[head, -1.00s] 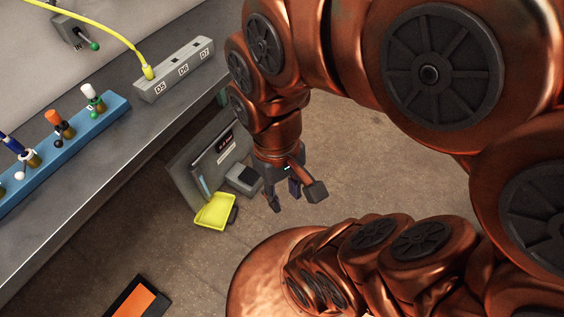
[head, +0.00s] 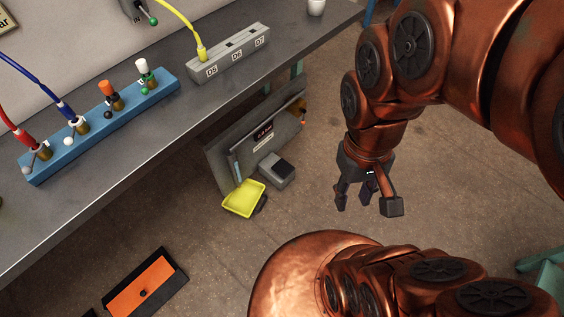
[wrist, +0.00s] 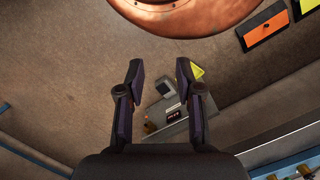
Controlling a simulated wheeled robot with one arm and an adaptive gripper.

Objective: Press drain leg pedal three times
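A small grey box with a dark top (head: 277,170), which looks like the pedal, sits on the floor at the foot of a grey panel with a small display (head: 262,135). No label on the box is readable. My gripper (head: 368,203) hangs to the right of the box in the head view, empty, its fingers apart. In the wrist view the box (wrist: 166,87) shows just beyond the gap between my fingertips (wrist: 160,78). My gripper is apart from it, and nothing is pressing it.
A yellow tray (head: 244,198) lies beside the box. An orange and black panel (head: 145,290) lies on the floor at lower left. The grey workbench (head: 130,125) carries a blue hose block (head: 100,125) and a grey socket block (head: 229,54). The floor right of the box is clear.

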